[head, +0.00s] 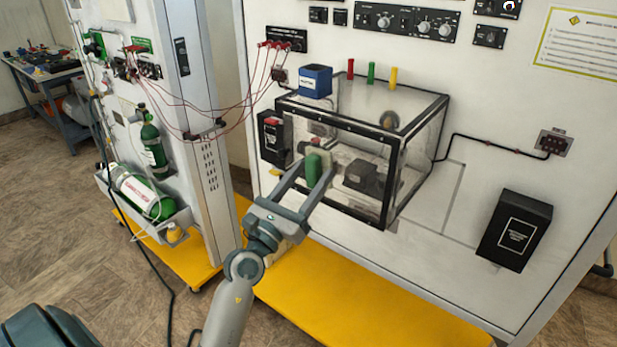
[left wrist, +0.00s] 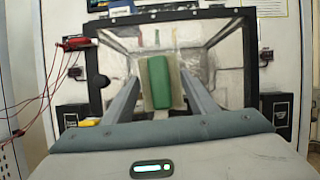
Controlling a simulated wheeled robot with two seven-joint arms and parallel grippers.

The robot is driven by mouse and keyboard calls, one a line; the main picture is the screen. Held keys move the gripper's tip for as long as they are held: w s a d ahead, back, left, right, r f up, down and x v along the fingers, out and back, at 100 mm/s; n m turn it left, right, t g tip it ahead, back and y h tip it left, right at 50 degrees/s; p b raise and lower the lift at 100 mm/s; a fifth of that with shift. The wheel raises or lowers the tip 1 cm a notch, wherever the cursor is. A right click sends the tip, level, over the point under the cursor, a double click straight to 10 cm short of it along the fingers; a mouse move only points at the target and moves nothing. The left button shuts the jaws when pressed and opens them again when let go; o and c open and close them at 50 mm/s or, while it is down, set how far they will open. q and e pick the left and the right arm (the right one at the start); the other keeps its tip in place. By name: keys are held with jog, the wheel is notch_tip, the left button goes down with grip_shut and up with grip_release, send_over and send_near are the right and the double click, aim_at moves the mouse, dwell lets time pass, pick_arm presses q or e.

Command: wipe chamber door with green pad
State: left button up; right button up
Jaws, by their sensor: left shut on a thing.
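The chamber (head: 395,185) is a clear box with a black frame on the white panel. Its transparent door faces me, and it also shows in the left wrist view (left wrist: 222,62). The green pad (head: 313,168) has a pale backing and is held upright between the fingers of my left gripper (head: 308,172), which is shut on it. In the left wrist view the pad (left wrist: 159,82) stands in front of the chamber door. It overlaps the door's left part in the head view; I cannot tell whether it touches. My right gripper is not in view.
A blue box (head: 315,81) and red, green and yellow pegs stand at the chamber top. A black box (head: 515,230) hangs at right. Red wires (head: 262,75) run at left toward the panel with green cylinders (head: 143,196). A yellow base (head: 350,300) lies below.

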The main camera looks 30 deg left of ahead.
pick_arm(q)
jog(key=shift+d, duration=0.15)
jog(key=shift+s+d+p, duration=0.15)
jog(key=shift+d+p, duration=0.35)
jog(key=shift+d, duration=0.35)
jog(key=shift+s+d, duration=0.1)
jog(key=shift+d, duration=0.7)
jog(key=shift+d, duration=0.15)
jog(key=shift+d+p, duration=0.45)
jog(key=shift+d, duration=0.05)
jog(key=shift+d+p, duration=0.3)
jog(key=shift+d, duration=0.9)
jog(key=shift+d, duration=0.1)
jog(key=shift+s+d+p, duration=0.15)
jog(key=shift+d+p, duration=0.3)
jog(key=shift+d, duration=1.3)
